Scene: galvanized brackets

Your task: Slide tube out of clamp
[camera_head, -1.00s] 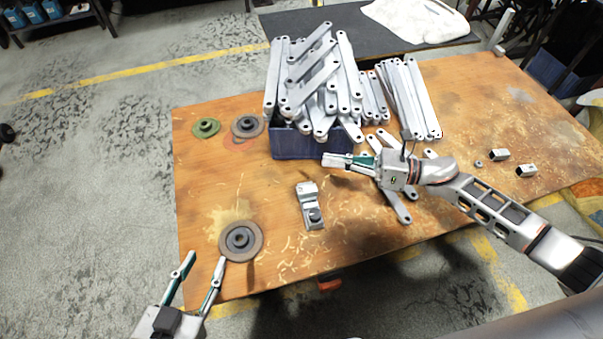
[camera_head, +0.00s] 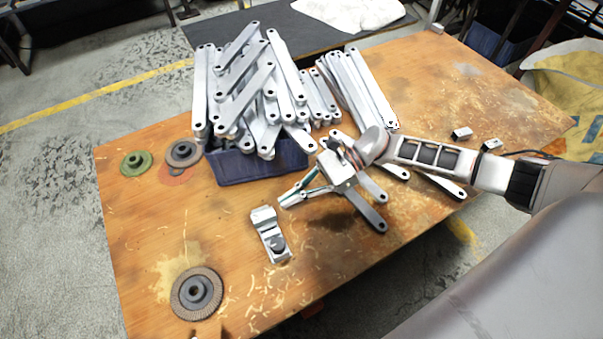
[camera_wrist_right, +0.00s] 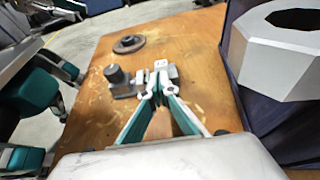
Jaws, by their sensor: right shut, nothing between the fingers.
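The clamp (camera_head: 270,235) is a small silver bracket with a dark round knob, lying on the table in front of the blue bin. It also shows in the wrist view (camera_wrist_right: 125,90), beyond my fingertips. I cannot make out a separate tube in it. My right gripper (camera_head: 283,203) is shut and empty, its tips just right of the clamp's silver upper end. In the wrist view the right fingertips (camera_wrist_right: 157,90) overlap the clamp's silver end; contact is unclear.
A blue bin (camera_head: 240,170) heaped with grey bars stands behind the clamp. Loose bars (camera_head: 367,211) lie under my right arm. Two short square tubes (camera_head: 462,133) (camera_head: 491,144) lie at the right. Grinding discs (camera_head: 197,293) (camera_head: 184,154) (camera_head: 136,163) lie left. Table around the clamp's left is clear.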

